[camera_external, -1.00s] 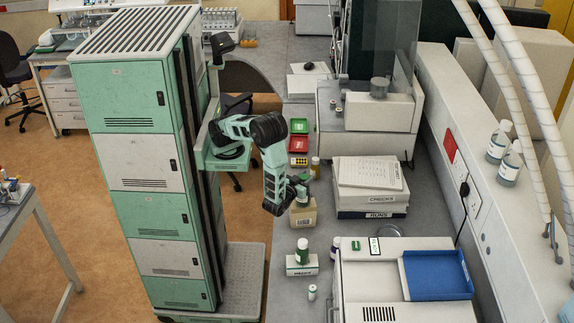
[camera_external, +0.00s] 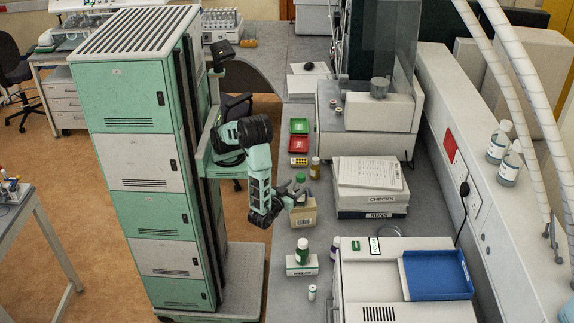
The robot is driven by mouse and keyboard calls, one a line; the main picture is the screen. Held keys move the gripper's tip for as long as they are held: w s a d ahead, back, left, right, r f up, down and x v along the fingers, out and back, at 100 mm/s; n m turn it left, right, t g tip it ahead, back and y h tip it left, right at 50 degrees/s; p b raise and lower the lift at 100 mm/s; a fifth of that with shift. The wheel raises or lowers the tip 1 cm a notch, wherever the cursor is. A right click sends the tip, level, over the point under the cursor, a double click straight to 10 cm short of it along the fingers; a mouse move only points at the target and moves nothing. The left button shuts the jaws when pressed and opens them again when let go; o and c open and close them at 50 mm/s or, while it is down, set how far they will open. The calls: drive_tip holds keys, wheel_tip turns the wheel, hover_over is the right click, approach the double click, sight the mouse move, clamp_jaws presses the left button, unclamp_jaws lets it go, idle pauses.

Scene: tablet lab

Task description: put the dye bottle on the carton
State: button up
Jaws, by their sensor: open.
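My gripper (camera_external: 293,198) is open at the left side of the carton's top, close to this bottle. The gripper partly hides the bottle's lower part, so I cannot tell whether they touch. A second bottle, green with a white label (camera_external: 302,252), stands on a small white box (camera_external: 301,267) nearer the camera. The labels are too small to read.
A stack of white boxes with papers (camera_external: 370,186) stands right of the carton. A small white vial (camera_external: 312,292) and a machine with a blue tray (camera_external: 437,274) are in front.

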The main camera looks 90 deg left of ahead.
drive_tip(key=b+v, duration=0.1)
drive_tip(key=v, duration=0.2)
drive_tip(key=shift+s+d, duration=0.2)
idle(0.4)
